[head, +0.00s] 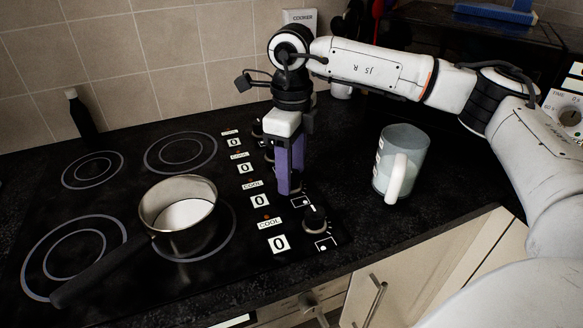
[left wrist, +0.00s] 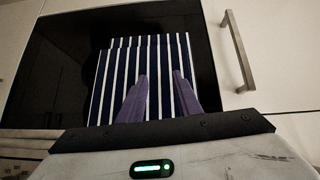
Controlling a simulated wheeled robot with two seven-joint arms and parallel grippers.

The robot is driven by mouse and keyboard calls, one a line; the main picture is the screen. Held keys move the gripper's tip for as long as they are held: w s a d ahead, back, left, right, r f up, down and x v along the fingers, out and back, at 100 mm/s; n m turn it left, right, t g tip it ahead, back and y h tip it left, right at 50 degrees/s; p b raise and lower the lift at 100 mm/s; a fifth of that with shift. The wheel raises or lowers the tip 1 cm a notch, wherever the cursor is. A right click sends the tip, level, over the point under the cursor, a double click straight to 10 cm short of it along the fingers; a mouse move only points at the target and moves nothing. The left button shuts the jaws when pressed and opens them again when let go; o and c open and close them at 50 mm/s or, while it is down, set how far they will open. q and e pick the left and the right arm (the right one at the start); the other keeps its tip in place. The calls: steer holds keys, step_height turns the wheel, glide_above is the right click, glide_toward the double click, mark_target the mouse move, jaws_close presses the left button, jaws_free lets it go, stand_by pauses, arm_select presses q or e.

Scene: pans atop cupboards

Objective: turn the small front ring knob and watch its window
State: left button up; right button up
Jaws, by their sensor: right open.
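The black glass hob (head: 120,215) has a column of knobs on its right side. Each has a white window; the front window (head: 278,243) and the second window (head: 260,200) both read 0. The front knob (head: 315,217) is in clear view, with small ring icons beside it too small to read surely. My right gripper (head: 289,188) is open, pointing down just behind and left of the front knob, and its purple fingers hide part of the knob column. I cannot tell whether it touches a knob. My left gripper (left wrist: 160,78) is open in the left wrist view.
A saucepan (head: 178,205) sits on the front right ring, handle towards the front left. A glass jug (head: 402,160) stands right of the knobs. A dark bottle (head: 80,115) is at the back left. A striped towel (left wrist: 150,60) hangs before my left gripper.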

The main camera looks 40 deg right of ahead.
steer(key=c, duration=1)
steer(key=shift+c, duration=0.2)
steer(key=m, duration=0.4)
steer(key=shift+m, duration=0.4)
steer(key=m, duration=0.4)
steer(key=shift+m, duration=0.4)
steer(key=o, duration=1)
steer(key=shift+o, duration=0.2)
